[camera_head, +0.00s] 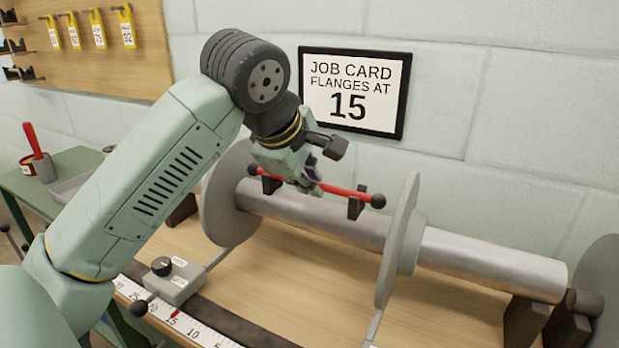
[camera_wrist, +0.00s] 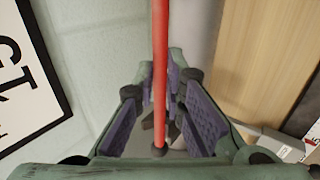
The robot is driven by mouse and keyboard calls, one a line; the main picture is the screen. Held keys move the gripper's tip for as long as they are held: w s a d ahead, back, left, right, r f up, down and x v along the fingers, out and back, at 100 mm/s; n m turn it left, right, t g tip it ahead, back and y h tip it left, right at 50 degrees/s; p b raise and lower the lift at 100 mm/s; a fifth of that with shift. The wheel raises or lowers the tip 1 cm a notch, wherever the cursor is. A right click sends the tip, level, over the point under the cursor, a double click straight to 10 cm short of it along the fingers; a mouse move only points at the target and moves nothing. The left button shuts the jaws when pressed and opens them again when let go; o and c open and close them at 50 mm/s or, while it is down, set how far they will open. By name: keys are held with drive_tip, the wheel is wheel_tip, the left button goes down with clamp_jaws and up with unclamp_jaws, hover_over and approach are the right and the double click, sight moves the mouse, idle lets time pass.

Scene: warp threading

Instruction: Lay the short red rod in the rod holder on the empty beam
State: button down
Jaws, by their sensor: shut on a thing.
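The short red rod (camera_head: 345,191) has dark ball ends. It lies level along the top rear of the silver beam (camera_head: 490,262), between the two grey flanges. Two dark brackets of the rod holder (camera_head: 356,208) stand at the beam; the rod passes at their tops, and I cannot tell whether it rests in both. My gripper (camera_head: 308,178) is shut on the rod near its middle. In the wrist view the rod (camera_wrist: 160,60) runs between the purple finger pads, with one ball end (camera_wrist: 159,150) toward the palm.
The left flange (camera_head: 222,190) and right flange (camera_head: 398,245) stand on the beam. A ruler (camera_head: 195,330) and a box with a black knob (camera_head: 172,280) lie in front. A job card (camera_head: 355,92) reading 15 hangs behind. A green side table (camera_head: 75,165) stands left.

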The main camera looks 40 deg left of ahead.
drive_tip(key=shift+f+b, duration=0.5)
drive_tip(key=c, duration=1.6)
unclamp_jaws()
drive_tip(key=v, duration=1.2)
